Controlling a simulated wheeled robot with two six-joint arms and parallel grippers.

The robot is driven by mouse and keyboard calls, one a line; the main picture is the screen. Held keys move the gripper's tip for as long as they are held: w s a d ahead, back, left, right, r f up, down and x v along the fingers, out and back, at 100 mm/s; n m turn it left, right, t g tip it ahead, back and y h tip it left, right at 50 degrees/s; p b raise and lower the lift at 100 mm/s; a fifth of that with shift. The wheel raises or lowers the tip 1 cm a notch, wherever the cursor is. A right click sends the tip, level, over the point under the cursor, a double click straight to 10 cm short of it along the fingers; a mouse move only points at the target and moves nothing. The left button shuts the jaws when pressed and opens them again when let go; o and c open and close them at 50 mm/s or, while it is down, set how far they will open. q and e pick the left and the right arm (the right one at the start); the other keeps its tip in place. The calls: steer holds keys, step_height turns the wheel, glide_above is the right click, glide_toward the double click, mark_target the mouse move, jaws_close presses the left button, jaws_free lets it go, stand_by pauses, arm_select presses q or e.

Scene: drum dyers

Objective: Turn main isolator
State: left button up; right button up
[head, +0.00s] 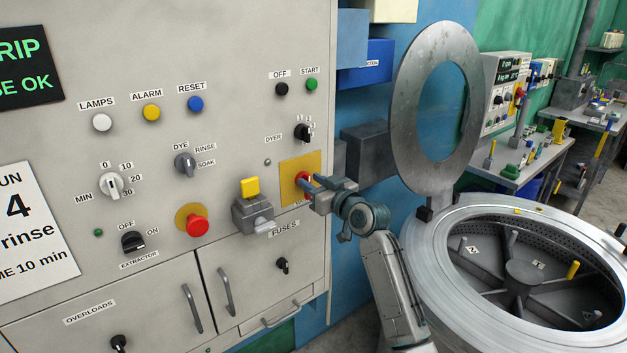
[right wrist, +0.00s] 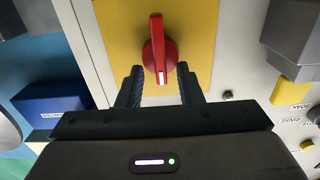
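The main isolator is a red rotary handle (head: 303,179) on a yellow plate (head: 314,163) at the right edge of the grey control panel. In the right wrist view the red handle (right wrist: 157,52) points along the picture's vertical, with a white mark at its lower end. My right gripper (head: 308,184) is at the handle. Its two dark fingers (right wrist: 159,86) are apart, one on each side of the handle's lower end, with visible gaps. The fingers partly hide the handle in the head view. My left gripper is not in view.
A grey box with a yellow top (head: 252,206) juts from the panel just left of the isolator. A red push button (head: 197,225) is further left. Below right stands an open drum (head: 430,257) with its raised ring lid (head: 404,121). A blue box (head: 366,62) is above.

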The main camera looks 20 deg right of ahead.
jaws_close()
steer(key=shift+m, duration=0.4)
steer(key=m+p, duration=0.1)
steer(key=m, duration=0.2)
steer(key=shift+d+m+p, duration=0.15)
steer(key=shift+m+p, duration=0.25)
steer(key=shift+w+d+f+m+p, duration=0.15)
steer(key=shift+m+p, duration=0.9)
steer(key=shift+m, duration=1.2)
steer(key=shift+s+d+f+m+p, duration=0.15)
steer(key=shift+m+p, duration=0.85)
steer(key=shift+m, duration=1.2)
steer(key=shift+w+f+m+p, duration=0.2)
steer(key=shift+m+p, duration=0.85)
steer(key=shift+m, duration=1.2)
steer(key=shift+f, duration=0.1)
